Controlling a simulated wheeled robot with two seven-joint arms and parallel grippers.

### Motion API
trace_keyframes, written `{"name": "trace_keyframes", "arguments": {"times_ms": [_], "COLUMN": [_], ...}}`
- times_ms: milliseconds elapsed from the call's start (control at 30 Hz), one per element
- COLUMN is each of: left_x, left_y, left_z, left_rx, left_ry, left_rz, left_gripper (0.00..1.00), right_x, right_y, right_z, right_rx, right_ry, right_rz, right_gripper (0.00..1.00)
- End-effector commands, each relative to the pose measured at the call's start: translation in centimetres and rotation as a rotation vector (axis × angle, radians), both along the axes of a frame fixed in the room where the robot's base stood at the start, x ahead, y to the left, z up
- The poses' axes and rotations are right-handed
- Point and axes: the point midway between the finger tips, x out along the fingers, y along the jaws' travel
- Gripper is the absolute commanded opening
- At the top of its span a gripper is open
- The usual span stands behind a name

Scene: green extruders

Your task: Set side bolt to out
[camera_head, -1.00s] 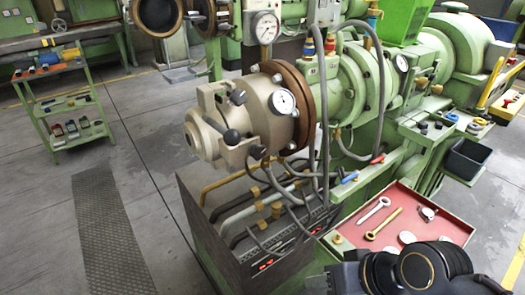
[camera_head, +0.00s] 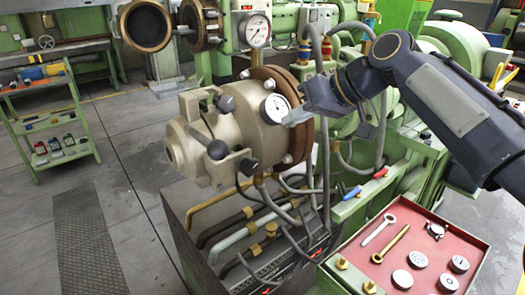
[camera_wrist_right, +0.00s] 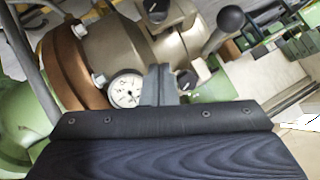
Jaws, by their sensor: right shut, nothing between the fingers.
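The beige extruder head (camera_head: 225,125) sits at the centre of the head view, with dark-knobbed bolts on it. One black knob (camera_head: 217,149) is at its front, another (camera_head: 249,165) low on the near side, and a third (camera_head: 226,103) on top. I cannot tell which is the side bolt. My right gripper (camera_head: 298,117) is shut and empty beside the head's round gauge (camera_head: 275,108). In the right wrist view the shut fingers (camera_wrist_right: 160,85) are just right of the gauge (camera_wrist_right: 125,89), with a black ball knob (camera_wrist_right: 231,18) farther right. My left gripper is out of view.
A brown flange (camera_head: 292,95) and grey hoses (camera_head: 325,150) stand close behind the head. A red-lined tray (camera_head: 350,250) with wrenches and discs is below my right arm. A green trolley (camera_head: 75,120) stands at the left. Open floor lies between.

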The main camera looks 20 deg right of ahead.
Motion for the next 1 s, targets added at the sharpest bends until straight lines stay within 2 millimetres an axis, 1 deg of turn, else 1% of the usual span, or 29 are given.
{"name": "trace_keyframes", "arguments": {"times_ms": [33,100,367,400,500,600,733,1000], "left_x": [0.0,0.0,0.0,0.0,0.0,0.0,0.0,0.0], "left_y": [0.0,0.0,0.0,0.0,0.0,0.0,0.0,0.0], "left_z": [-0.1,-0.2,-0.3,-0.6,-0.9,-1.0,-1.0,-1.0], "left_rx": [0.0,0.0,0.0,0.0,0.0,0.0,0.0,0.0], "left_ry": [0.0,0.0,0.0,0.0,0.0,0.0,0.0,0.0], "left_rz": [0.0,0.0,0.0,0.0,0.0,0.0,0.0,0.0], "left_gripper": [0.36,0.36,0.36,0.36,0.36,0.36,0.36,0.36], "right_x": [0.6,1.4,4.5,4.3,4.1,3.9,3.9,3.8], "right_y": [0.6,1.3,4.2,4.4,4.9,5.3,5.5,5.5], "right_z": [-0.8,-1.8,-5.4,-6.1,-7.4,-8.2,-8.7,-8.8], "right_rx": [0.0,0.001,0.001,-0.001,0.0,-0.001,-0.001,0.0], "right_ry": [0.005,0.006,0.005,0.004,0.002,0.001,0.001,0.001], "right_rz": [0.004,0.002,0.003,0.001,0.0,-0.001,-0.001,-0.001], "right_gripper": [0.0,0.0,0.0,0.0,0.0,0.0,0.0,0.0]}}
